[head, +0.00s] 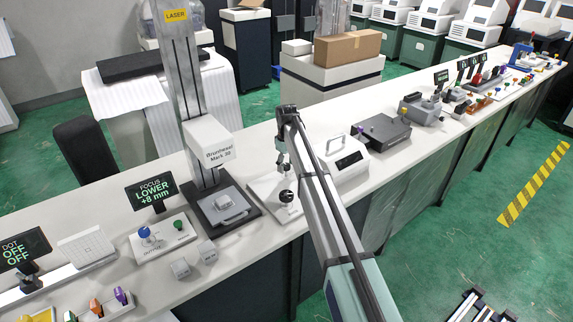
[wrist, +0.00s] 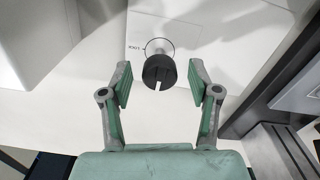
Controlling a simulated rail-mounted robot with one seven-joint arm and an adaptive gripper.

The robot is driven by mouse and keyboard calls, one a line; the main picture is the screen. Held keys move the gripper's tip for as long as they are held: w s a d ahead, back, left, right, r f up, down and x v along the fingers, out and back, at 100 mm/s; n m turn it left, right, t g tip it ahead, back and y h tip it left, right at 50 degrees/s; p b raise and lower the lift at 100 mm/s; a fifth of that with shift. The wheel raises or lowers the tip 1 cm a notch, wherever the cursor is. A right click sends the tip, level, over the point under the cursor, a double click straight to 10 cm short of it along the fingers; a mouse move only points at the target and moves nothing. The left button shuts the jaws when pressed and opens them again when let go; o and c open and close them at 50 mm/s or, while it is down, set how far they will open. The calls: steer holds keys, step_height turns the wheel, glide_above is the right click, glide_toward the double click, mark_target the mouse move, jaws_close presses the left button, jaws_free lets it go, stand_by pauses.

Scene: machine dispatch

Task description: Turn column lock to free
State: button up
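The column lock looks like a black round knob with a pale slot (wrist: 159,72), on a silver stem and disc on a white plate. In the head view the dark knob (head: 287,197) sits on the white plate (head: 262,187), right of the laser column (head: 184,75). My gripper (wrist: 159,84) is open, with one green-padded finger on each side of the knob and visible gaps between. Depth between fingertips and knob is hard to tell. In the head view my arm hides part of the plate.
The laser head (head: 208,147) and its dark base (head: 222,210) stand just left of the plate. A white box with a dark display (head: 349,161) stands to the right.

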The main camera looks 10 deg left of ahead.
mark_target(287, 165)
steer(key=shift+r, duration=0.15)
step_height(287, 165, up, 12)
stand_by(0.7)
steer(key=shift+d, duration=0.1)
